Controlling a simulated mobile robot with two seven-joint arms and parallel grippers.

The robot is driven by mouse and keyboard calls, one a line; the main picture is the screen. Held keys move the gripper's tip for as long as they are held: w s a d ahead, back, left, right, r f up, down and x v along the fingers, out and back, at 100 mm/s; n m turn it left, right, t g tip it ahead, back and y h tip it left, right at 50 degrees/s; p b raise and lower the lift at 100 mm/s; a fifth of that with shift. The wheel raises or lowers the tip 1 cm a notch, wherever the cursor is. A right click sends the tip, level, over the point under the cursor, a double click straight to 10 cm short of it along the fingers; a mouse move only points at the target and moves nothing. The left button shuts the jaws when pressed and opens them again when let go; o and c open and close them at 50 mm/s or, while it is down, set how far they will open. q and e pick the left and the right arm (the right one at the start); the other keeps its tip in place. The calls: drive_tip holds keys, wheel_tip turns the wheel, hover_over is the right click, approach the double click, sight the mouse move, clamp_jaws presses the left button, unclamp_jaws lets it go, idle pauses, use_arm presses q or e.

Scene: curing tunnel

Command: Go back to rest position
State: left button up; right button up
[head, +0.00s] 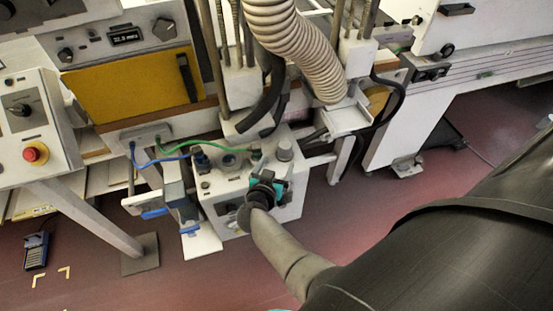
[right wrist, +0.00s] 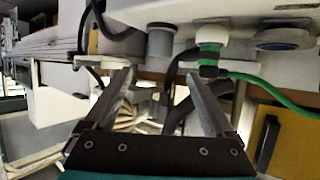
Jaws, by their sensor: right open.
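My right arm comes in from the lower right in the head view. Its gripper (head: 270,182) is in front of the white control box (head: 292,207), hiding part of its front. In the right wrist view the two fingers of the right gripper (right wrist: 160,78) stand well apart with nothing held between them. Beyond them are a grey knob (right wrist: 160,42), a green plug (right wrist: 210,62) and dark hoses; I cannot tell whether the gripper touches any.
A ribbed hose (head: 292,42) hangs above the box. Green and blue cables (head: 180,157) run to it. A panel with a red button (head: 35,153) stands at left, a white machine (head: 420,110) at right. A blue handheld device (head: 36,249) lies on the reddish floor (head: 200,280), mostly clear in front.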

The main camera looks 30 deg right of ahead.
drive_tip(key=shift+s+a, duration=0.15)
drive_tip(key=shift+a, duration=0.05)
idle(0.3)
